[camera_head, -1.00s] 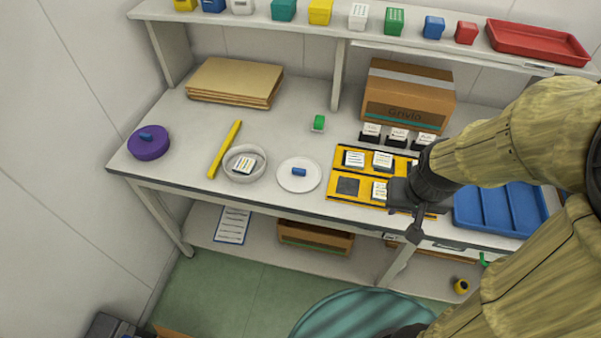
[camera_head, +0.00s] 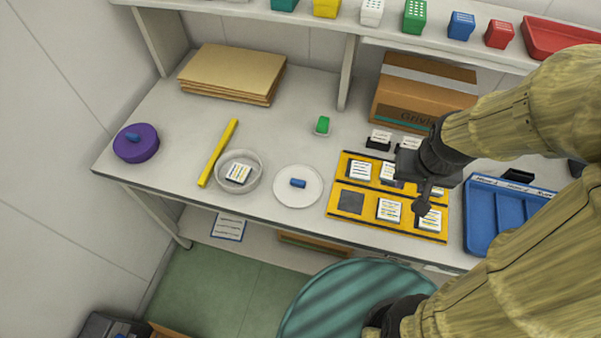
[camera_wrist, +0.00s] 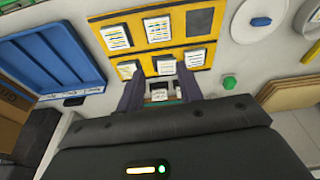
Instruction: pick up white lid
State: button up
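The white lid (camera_head: 288,193) is a flat round disc with a blue knob at its centre. It lies on the table between the glass dish and the yellow tray. In the wrist view the lid (camera_wrist: 244,10) shows in part at the top right, cut by the edge. My gripper (camera_head: 423,200) is over the right part of the yellow tray, well to the right of the lid. In the wrist view my gripper (camera_wrist: 160,80) has its two fingers apart with nothing held between them.
The yellow tray (camera_head: 334,212) holds several white cards. A round dish (camera_head: 256,187) with a card stands left of the lid. A yellow bar (camera_head: 218,153), a purple lid (camera_head: 136,149), a green block (camera_head: 322,125), a cardboard box (camera_head: 415,92) and a blue tray (camera_head: 470,225) are around.

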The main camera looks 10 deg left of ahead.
jog(key=shift+o, duration=0.4)
jog(key=o, duration=0.4)
jog(key=shift+c, duration=0.2)
jog(key=shift+o, duration=1.1)
jog(key=shift+w+a, duration=0.25)
jog(key=shift+a, duration=0.05)
jog(key=n+g+p, duration=0.1)
jog(key=p, duration=0.1)
send_over(298, 184)
jog(key=f, duration=1.2)
jog(key=shift+s+d+f, duration=0.1)
jog(key=shift+s, duration=0.15)
jog(key=shift+f, duration=0.5)
